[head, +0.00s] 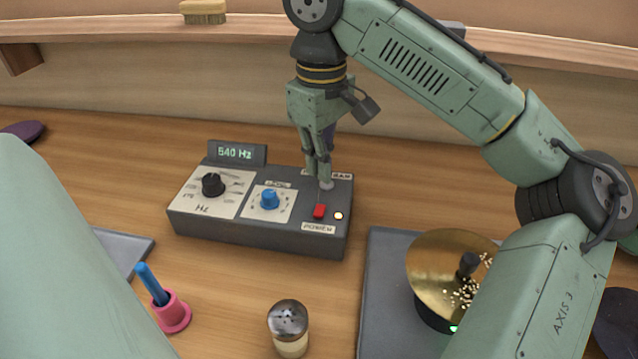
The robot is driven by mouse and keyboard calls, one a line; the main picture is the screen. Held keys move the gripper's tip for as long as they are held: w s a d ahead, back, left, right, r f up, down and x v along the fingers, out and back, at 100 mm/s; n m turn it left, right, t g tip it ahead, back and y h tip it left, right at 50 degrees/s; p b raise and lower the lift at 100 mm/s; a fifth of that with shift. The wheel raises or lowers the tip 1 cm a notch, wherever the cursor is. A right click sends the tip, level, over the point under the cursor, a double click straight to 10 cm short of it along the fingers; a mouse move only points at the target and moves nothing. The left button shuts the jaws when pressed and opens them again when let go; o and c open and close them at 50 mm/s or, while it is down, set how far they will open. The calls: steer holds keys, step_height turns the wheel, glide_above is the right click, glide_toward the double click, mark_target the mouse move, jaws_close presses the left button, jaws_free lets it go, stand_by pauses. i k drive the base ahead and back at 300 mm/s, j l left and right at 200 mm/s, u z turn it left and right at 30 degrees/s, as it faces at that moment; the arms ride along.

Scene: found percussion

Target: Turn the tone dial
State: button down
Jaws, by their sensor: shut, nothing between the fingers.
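A dark grey control box (262,241) stands on the table. A black dial (212,185) on a white panel marked Hz sits at its left. A blue knob (269,199) is in the middle. A red power switch (319,211) and a lit lamp (338,215) are at the right. A raised display (237,153) behind the black dial seems to read 640 Hz; its first digit is unclear. My gripper (322,184) points down, shut and empty, over the back right of the box, well right of the black dial. Its fingers partly hide a label. I cannot tell whether the fingertips touch the box.
A shaker (289,325) and a pink holder (172,312) with a blue stick stand in front. A brass dish (432,266) with pale grains sits on a grey mat (385,290) at right. A brush (203,12) lies on the back shelf. My arm covers the right side.

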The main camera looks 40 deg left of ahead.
mark_target(213, 185)
steer(key=k+l, duration=0.8)
steer(key=k, duration=0.05)
